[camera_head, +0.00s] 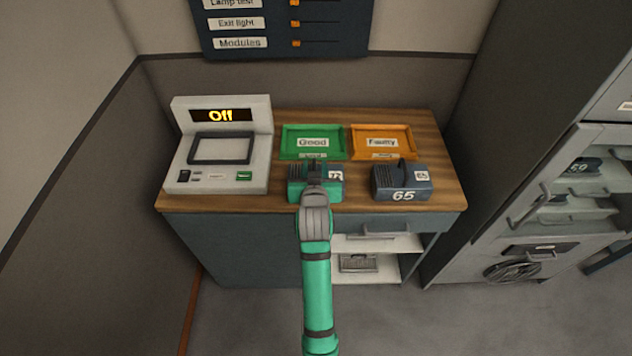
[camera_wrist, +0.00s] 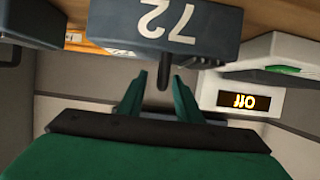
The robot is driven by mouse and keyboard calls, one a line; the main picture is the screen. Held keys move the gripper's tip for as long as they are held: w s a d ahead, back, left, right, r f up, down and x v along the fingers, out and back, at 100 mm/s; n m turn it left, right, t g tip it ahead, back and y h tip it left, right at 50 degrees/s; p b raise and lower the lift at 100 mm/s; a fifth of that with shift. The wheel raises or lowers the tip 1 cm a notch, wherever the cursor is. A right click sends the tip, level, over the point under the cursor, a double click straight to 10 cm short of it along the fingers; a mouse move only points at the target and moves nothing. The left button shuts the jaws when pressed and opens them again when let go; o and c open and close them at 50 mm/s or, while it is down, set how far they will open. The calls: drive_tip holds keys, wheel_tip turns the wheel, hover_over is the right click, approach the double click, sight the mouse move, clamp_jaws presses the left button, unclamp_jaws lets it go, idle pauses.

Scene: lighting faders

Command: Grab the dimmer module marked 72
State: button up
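The dark blue-grey dimmer module marked 72 (camera_head: 330,192) stands near the front edge of the wooden bench, partly hidden by my arm in the head view. In the wrist view the module 72 (camera_wrist: 205,38) fills the upper middle, its number upside down. My gripper (camera_wrist: 157,77) is open. Its two green fingers point at the module, and the module's dark handle (camera_wrist: 163,76) shows between the fingertips, with a gap on each side. In the head view my gripper (camera_head: 313,172) is over the module. I cannot tell how deep the handle sits between the fingers.
A module marked 65 (camera_head: 402,183) stands close to the right. A green Good tray (camera_head: 284,148) and an orange Faulty tray (camera_head: 411,153) lie behind. A tester (camera_head: 258,160) showing "Off" stands at the left. A cabinet (camera_head: 560,235) with shelved modules is at the right.

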sight(314, 160)
drive_tip(key=shift+x, duration=2.2)
clamp_jaws()
drive_tip(key=shift+r, duration=0.15)
